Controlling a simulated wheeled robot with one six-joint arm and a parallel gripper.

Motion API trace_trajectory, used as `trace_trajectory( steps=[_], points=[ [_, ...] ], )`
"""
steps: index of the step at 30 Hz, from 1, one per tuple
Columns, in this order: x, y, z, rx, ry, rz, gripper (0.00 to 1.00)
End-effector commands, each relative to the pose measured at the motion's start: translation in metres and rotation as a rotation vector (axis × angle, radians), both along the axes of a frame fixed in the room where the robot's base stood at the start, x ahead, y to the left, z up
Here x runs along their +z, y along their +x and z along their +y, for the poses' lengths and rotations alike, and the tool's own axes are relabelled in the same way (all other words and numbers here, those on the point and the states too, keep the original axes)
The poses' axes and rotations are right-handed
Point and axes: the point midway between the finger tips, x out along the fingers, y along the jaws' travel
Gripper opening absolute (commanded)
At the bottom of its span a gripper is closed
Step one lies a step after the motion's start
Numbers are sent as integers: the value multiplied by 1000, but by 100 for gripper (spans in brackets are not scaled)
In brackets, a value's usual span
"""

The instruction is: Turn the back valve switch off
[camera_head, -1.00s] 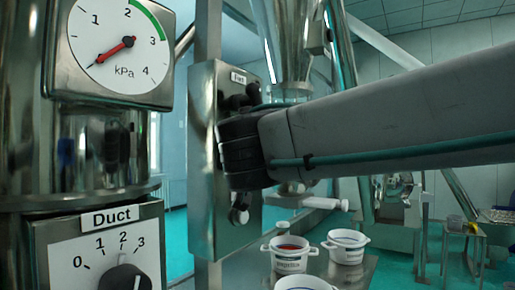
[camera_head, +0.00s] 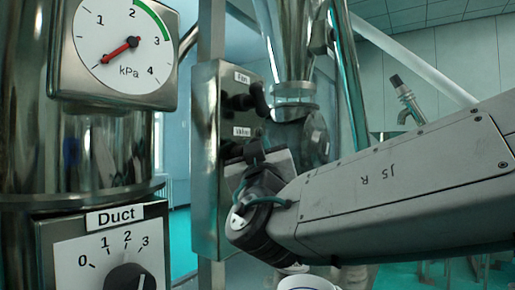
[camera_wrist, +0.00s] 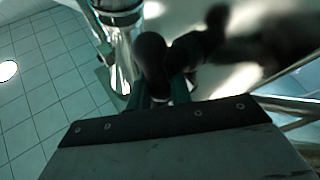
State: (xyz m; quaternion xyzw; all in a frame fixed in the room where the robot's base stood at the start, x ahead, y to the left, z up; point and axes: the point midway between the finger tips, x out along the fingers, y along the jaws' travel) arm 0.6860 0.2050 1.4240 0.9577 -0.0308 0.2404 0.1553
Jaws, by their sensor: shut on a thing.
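A steel switch panel (camera_head: 207,160) stands in the middle of the head view, with a "Fan" label (camera_head: 242,78) and a "Valve" label (camera_head: 242,131) below it. The black fan switch (camera_head: 246,101) sticks out to the right under its label. My gripper (camera_head: 246,153) is at the panel just below the Valve label, shut on the valve switch. The switch is mostly hidden by my gripper and wrist in the head view. In the wrist view a dark rounded knob (camera_wrist: 151,55) shows at my gripper's teal fingers (camera_wrist: 168,88); its angle is hard to tell.
At the left are a pressure gauge (camera_head: 115,47), its red needle pointing lower left, and a Duct dial box (camera_head: 105,245). A steel and glass hopper (camera_head: 293,60) stands behind the panel. A white pot (camera_head: 305,284) is at the bottom edge, partly cut off.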

Motion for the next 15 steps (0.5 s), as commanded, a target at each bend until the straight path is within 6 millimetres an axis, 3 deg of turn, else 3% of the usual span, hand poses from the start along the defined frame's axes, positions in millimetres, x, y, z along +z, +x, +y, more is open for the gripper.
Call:
trace_trajectory(
  steps=[11,12,14,15],
  points=[
    [-1,0,0,0,-4,-3,0],
    [-1,0,0,0,-4,-2,26],
    [-1,0,0,0,-4,-2,41],
    [-1,0,0,0,-4,-2,41]
  ],
)
